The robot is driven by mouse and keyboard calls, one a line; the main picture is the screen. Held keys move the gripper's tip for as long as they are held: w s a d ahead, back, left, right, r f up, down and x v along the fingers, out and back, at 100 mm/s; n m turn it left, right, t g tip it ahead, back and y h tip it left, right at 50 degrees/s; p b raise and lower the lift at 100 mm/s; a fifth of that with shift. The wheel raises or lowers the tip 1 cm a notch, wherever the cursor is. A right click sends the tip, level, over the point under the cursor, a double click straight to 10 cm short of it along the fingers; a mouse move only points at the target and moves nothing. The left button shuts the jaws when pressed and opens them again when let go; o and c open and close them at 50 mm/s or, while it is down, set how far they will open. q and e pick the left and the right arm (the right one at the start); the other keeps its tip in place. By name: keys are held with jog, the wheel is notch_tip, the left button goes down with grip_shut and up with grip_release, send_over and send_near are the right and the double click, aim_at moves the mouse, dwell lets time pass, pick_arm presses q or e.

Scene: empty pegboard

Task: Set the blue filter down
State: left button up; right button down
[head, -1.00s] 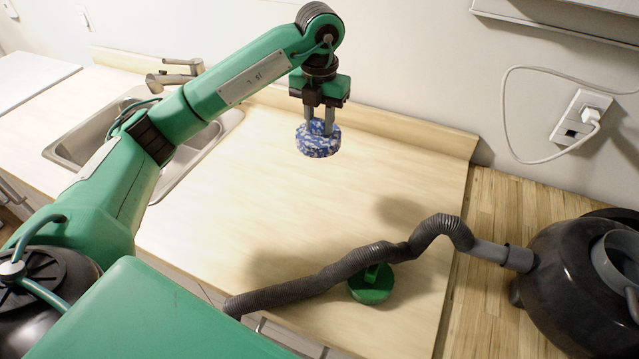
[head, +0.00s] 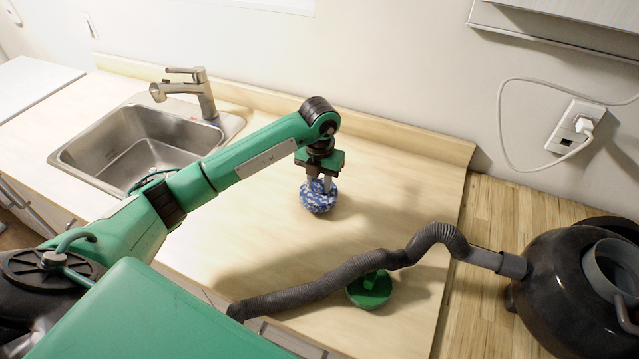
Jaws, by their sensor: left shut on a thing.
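The blue filter (head: 318,202) is a round piece with a mottled blue and white surface. It is in my left gripper (head: 320,184), whose fingers point down and are shut on its top part. The filter is low over the wooden counter (head: 260,235), in the middle of its back half. I cannot tell whether its underside touches the counter. My right gripper is not in view.
A green round piece with a raised handle (head: 370,290) lies on the counter's front right. A grey ribbed hose (head: 340,275) crosses in front, leading to a black vacuum canister (head: 560,270). A sink (head: 140,145) with a faucet (head: 200,95) is at left.

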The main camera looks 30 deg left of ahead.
aim_at(319, 180)
pick_arm(q)
jog(key=shift+f, duration=0.95)
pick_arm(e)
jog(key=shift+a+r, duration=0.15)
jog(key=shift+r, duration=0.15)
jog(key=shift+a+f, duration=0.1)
pick_arm(q)
jog(key=o, duration=1)
jog(key=shift+f, duration=0.1)
jog(key=shift+c, duration=0.2)
notch_tip(319, 180, up, 11)
jog(key=b, duration=0.3)
jog(key=shift+r, duration=0.65)
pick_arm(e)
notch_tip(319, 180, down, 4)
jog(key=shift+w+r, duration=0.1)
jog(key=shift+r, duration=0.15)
